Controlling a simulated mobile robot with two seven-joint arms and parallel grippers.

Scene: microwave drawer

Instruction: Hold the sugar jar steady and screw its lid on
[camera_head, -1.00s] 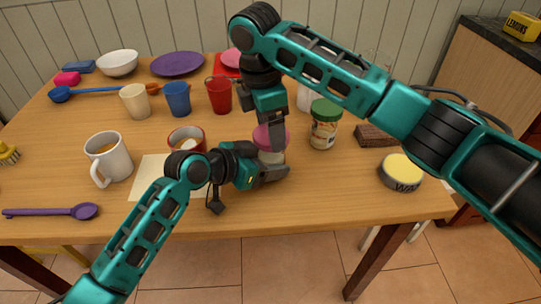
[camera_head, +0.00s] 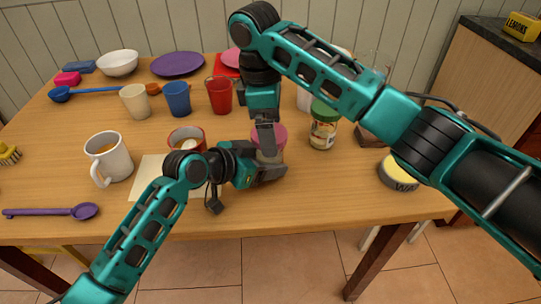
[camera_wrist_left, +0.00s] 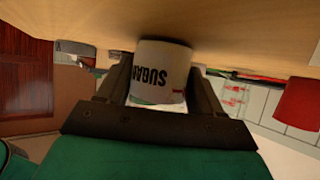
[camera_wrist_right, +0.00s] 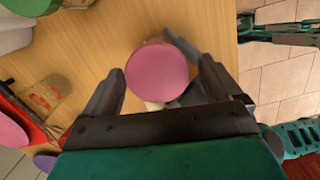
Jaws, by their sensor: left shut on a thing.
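The white sugar jar (camera_wrist_left: 158,70) shows in the left wrist view with its "SUGAR" label upside down. My left gripper (camera_head: 266,170) is shut around the jar's body near the table's front part. The pink lid (camera_head: 270,136) sits at the top of the jar; whether it is threaded on cannot be told. My right gripper (camera_head: 265,140) points down from above at the lid. In the right wrist view the lid (camera_wrist_right: 157,77) lies between the spread fingers, with gaps on both sides. The right fingers partly hide the lid in the head view.
A green-lidded jar (camera_head: 323,126) stands close to the right, and a tin (camera_head: 399,172) stands farther right. A red-rimmed cup (camera_head: 187,139), a white mug (camera_head: 108,158) and a paper sheet (camera_head: 148,180) are to the left.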

